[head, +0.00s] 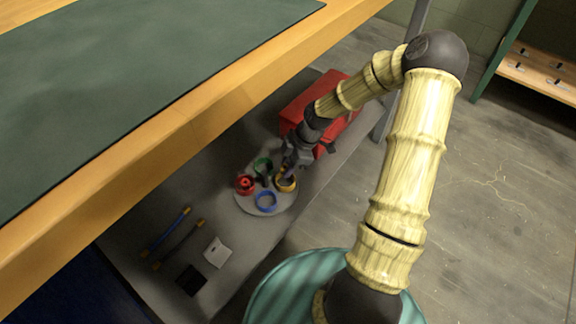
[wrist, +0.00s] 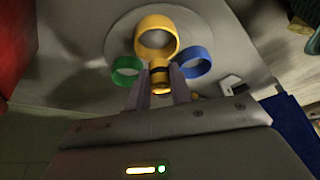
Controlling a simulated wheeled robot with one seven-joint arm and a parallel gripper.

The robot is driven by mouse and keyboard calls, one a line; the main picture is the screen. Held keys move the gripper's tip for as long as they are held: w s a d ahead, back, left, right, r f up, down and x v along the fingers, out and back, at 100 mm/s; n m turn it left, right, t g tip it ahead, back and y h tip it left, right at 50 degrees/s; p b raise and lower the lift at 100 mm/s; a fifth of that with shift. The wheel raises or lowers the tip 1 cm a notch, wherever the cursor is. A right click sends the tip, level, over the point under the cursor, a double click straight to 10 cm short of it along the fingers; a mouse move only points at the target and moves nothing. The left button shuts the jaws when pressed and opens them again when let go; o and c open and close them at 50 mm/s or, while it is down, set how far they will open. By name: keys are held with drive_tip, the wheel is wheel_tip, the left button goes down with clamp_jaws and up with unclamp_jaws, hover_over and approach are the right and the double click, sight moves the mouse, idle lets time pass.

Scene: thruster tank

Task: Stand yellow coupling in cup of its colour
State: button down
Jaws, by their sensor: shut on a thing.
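My gripper (wrist: 160,86) is shut on the yellow coupling (wrist: 159,77), which has a dark band and shows between the fingertips. The yellow cup (wrist: 156,37), an open ring, lies just beyond the coupling in the wrist view; I cannot tell whether the coupling's end is inside it. In the head view my gripper (head: 286,172) is over the yellow cup (head: 288,186), at the right of the round grey plate (head: 243,204). The green cup (wrist: 125,71) is left of the coupling and the blue cup (wrist: 198,66) right of it.
The red cup (head: 244,185) stands at the plate's left with something red in it. A red box (head: 318,108) stands behind my gripper. Two rods (head: 170,232), a white block (head: 217,252) and a black block (head: 190,280) lie nearby. A bench edge (head: 190,118) overhangs the left.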

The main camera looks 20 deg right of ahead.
sight(288, 184)
drive_tip(key=shift+f+b, duration=1.8)
drive_tip(key=shift+b, duration=0.3)
drive_tip(key=shift+f+b, duration=0.3)
drive_tip(key=shift+f, duration=0.85)
drive_tip(key=c, duration=1.3)
unclamp_jaws()
drive_tip(key=shift+o, duration=0.7)
drive_tip(key=p+v, duration=1.1)
drive_tip(key=v, duration=0.6)
drive_tip(key=shift+r, duration=0.25)
drive_tip(key=shift+f, duration=0.1)
